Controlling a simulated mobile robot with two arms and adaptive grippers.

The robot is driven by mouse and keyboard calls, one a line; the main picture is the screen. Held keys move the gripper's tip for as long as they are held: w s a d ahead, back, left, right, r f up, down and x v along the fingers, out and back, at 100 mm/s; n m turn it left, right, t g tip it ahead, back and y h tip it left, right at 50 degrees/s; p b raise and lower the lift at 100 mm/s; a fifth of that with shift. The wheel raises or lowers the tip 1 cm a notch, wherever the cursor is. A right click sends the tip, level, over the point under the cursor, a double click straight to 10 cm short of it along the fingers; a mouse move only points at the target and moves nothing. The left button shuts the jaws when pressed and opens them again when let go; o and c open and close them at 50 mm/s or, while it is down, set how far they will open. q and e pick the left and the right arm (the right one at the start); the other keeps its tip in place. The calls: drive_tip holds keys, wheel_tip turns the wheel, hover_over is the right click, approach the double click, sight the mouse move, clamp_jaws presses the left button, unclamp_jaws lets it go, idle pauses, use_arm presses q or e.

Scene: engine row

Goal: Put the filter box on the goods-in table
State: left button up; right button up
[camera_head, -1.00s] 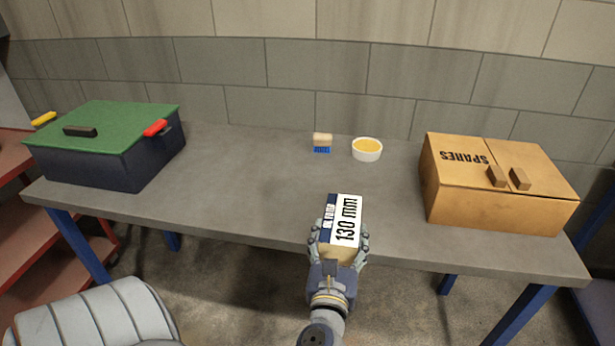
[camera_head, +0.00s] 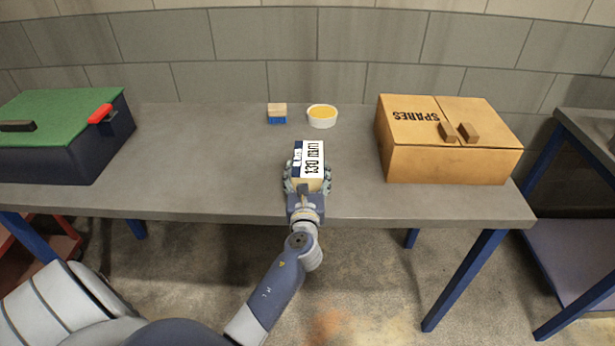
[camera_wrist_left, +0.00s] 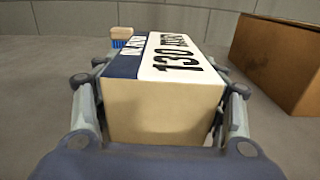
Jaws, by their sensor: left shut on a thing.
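In the left wrist view the box (camera_wrist_left: 163,105) fills the middle, between the fingers. My right gripper is not in view.
A cardboard "SPARES" box (camera_head: 450,160) stands to the right. A brush (camera_head: 277,114) and a white bowl with yellow contents (camera_head: 322,117) are behind the filter box. A dark bin with a green lid (camera_head: 60,140) stands left. Another table (camera_head: 590,130) is at far right.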

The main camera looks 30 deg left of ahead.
use_arm(q)
drive_tip(key=shift+f, duration=0.15)
drive_tip(key=shift+f, duration=0.15)
drive_tip(key=o, duration=1.4)
drive_tip(key=shift+s+d, duration=0.1)
drive_tip(key=shift+b+v, duration=0.85)
drive_tip(key=shift+v, duration=5.05)
